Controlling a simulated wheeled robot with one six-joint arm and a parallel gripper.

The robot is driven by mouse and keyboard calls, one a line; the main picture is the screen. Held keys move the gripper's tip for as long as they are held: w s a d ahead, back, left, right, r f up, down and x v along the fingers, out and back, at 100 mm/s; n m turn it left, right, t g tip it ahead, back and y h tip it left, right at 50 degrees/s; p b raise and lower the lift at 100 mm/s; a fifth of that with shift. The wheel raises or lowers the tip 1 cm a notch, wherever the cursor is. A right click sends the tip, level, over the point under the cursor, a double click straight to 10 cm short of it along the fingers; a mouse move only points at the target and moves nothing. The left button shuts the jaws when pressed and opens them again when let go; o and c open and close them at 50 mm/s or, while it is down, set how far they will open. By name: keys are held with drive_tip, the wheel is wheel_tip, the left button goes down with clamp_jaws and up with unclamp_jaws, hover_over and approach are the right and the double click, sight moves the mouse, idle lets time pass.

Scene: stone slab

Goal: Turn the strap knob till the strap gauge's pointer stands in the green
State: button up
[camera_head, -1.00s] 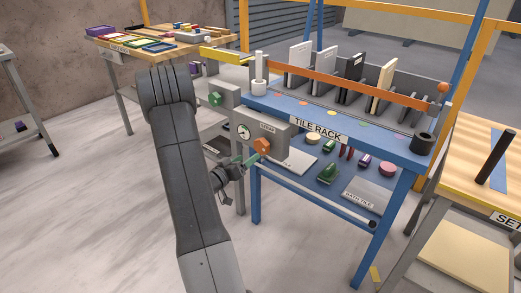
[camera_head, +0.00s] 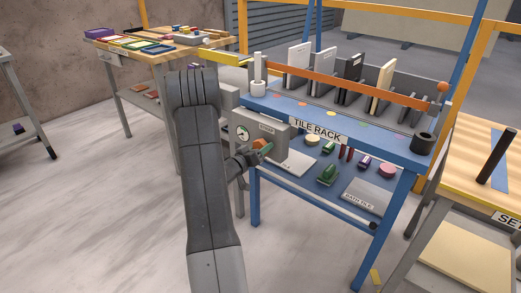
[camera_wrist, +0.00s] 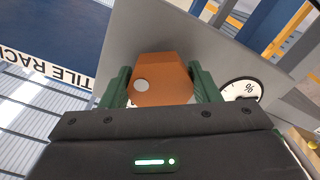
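The orange strap knob (camera_head: 259,142) sits on the front of a grey box at the left end of the tile rack. In the wrist view the knob (camera_wrist: 160,80) is faceted, with a pale round dot on its left part. My gripper (camera_wrist: 160,78) has its green fingers apart, one on each side of the knob; whether they touch it is hard to tell. In the head view my gripper (camera_head: 264,152) is right at the knob. The white round strap gauge (camera_head: 242,133) is left of the knob. In the wrist view the gauge (camera_wrist: 240,91) is partly hidden; its pointer's zone cannot be read.
The blue tile rack (camera_head: 385,143) holds upright tiles behind an orange bar (camera_head: 345,82). Its lower shelf carries several small items. A wooden table (camera_head: 500,150) stands at the right, another table with coloured trays (camera_head: 155,47) at the back left. Open floor lies at the left.

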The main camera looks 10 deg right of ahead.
drive_tip(key=c, duration=0.5)
drive_tip(key=shift+o, duration=0.2)
drive_tip(key=shift+f, duration=0.1)
